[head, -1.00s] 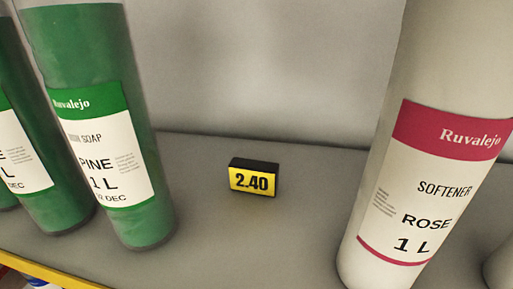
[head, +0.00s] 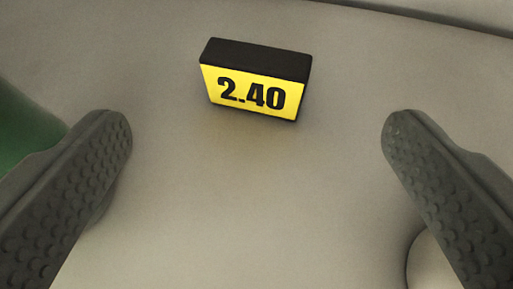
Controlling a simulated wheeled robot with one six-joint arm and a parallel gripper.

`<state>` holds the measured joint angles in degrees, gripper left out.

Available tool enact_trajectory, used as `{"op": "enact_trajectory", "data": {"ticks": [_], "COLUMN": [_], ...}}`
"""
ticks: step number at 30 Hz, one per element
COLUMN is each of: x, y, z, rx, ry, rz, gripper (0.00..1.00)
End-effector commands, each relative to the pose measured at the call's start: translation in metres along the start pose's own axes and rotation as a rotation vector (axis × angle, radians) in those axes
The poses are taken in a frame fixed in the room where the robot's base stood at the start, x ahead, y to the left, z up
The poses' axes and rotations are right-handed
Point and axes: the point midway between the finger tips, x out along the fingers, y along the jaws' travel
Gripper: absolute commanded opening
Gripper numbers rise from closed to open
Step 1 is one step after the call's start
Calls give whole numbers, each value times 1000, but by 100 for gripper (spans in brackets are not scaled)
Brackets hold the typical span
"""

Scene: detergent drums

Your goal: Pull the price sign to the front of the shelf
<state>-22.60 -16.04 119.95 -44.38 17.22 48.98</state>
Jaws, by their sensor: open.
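The price sign (head: 250,92) is a small black block with a yellow front reading 2.40. It stands upright on the grey shelf (head: 250,210), in the upper middle of the head view. My gripper (head: 257,128) is open, with one dark, studded finger on each side of the picture. The fingertips are wide apart and a little nearer to me than the sign. The sign lies between their lines, and neither finger touches it. Nothing hides the sign's front.
Part of a green bottle (head: 25,125) shows at the left edge, behind the left finger. A pale rounded thing (head: 435,265) shows at the lower right beside the right finger. The back edge of the shelf runs along the upper right. The shelf between the fingers is clear.

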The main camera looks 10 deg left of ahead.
Motion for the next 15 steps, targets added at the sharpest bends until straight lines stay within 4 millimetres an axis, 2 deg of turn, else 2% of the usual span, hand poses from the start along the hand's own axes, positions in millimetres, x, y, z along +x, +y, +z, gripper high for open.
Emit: {"op": "enact_trajectory", "data": {"ticks": [15], "x": [77], "y": [0], "z": [0], "rx": [-1], "ry": [-2], "rz": [0], "gripper": [91]}}
